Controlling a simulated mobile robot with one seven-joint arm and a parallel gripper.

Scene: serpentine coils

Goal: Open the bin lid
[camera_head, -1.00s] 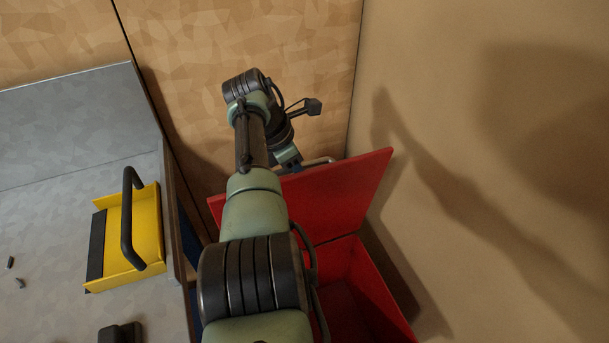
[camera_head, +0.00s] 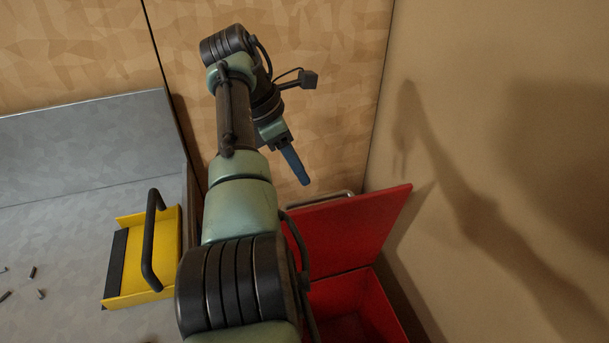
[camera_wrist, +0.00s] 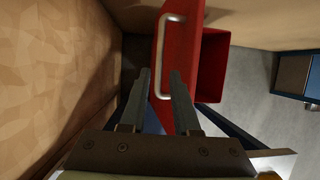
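The red bin (camera_head: 385,312) stands in the corner at the lower right of the head view, and its dark inside shows. Its red lid (camera_head: 350,232) is raised and leans back, well away from the opening. A silver bar handle (camera_head: 318,199) is on the lid's far side. My gripper (camera_head: 304,182) is just above the handle, fingers pointing down, apart from it in the head view. In the wrist view my two fingers (camera_wrist: 160,73) are spread with nothing held between them. The lid (camera_wrist: 187,48), handle (camera_wrist: 165,40) and bin opening (camera_wrist: 213,65) show beyond them.
A grey workbench (camera_head: 70,180) is on the left, with a yellow tray (camera_head: 190,225) with a black handle and several small dark bits on it. A wooden wall panel (camera_head: 335,90) is behind my gripper, and a tan wall (camera_head: 500,150) rises right of the bin.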

